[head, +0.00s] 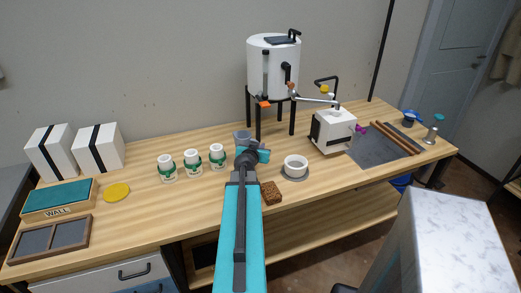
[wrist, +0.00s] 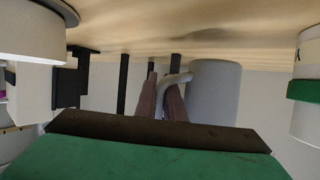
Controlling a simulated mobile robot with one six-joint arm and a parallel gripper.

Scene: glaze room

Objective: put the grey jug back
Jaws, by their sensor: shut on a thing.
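The grey jug (head: 242,137) is at the middle of the bench in the head view, partly hidden behind my gripper (head: 254,156). In the wrist view, which shows the bench at the top, the jug (wrist: 215,90) is a plain grey cylinder with its handle towards me. My gripper's fingers (wrist: 165,100) are shut on that handle. The jug looks upright. I cannot tell whether its base touches the bench or hangs just above it.
Several white bottles with green labels (head: 193,163) stand left of the jug. A white cup (head: 295,166) on a grey round base (head: 294,175) is to the right, a brown block (head: 271,193) in front. A white tank (head: 273,65) on black legs stands behind.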

